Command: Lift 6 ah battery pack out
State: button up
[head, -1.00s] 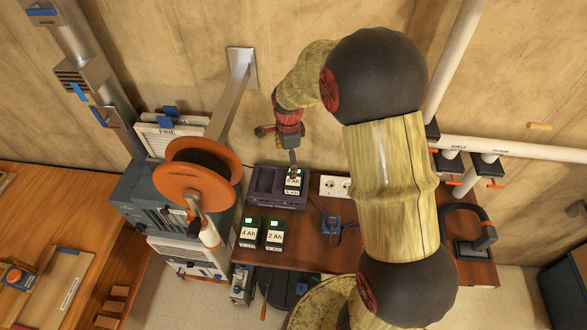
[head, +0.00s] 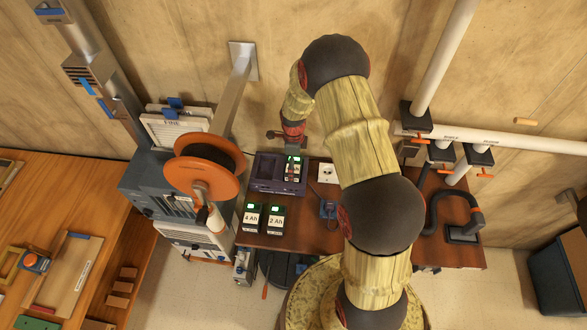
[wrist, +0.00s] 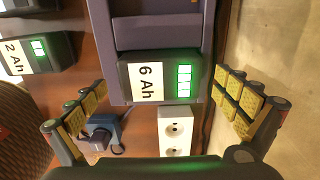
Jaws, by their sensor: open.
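The 6 Ah battery pack (wrist: 160,79), dark with a white label and lit green bars, sits in the right bay of the purple charger (wrist: 150,35). In the head view the pack (head: 292,170) is partly covered by my gripper, and the charger (head: 268,178) stands at the back of the brown bench. My gripper (wrist: 170,108) is open and empty, with a finger on either side of the pack in the wrist view. The fingers look apart from the pack; the exact distance to it is unclear.
The 4 Ah pack (head: 252,217) and 2 Ah pack (head: 277,219) stand in front of the charger. A white socket plate (wrist: 175,131) and a blue plug (wrist: 101,133) are beside it.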

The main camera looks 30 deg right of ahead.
jog(key=shift+f, duration=0.65)
jog(key=shift+c, duration=0.8)
jog(key=shift+w+r, duration=0.1)
jog(key=c, duration=1)
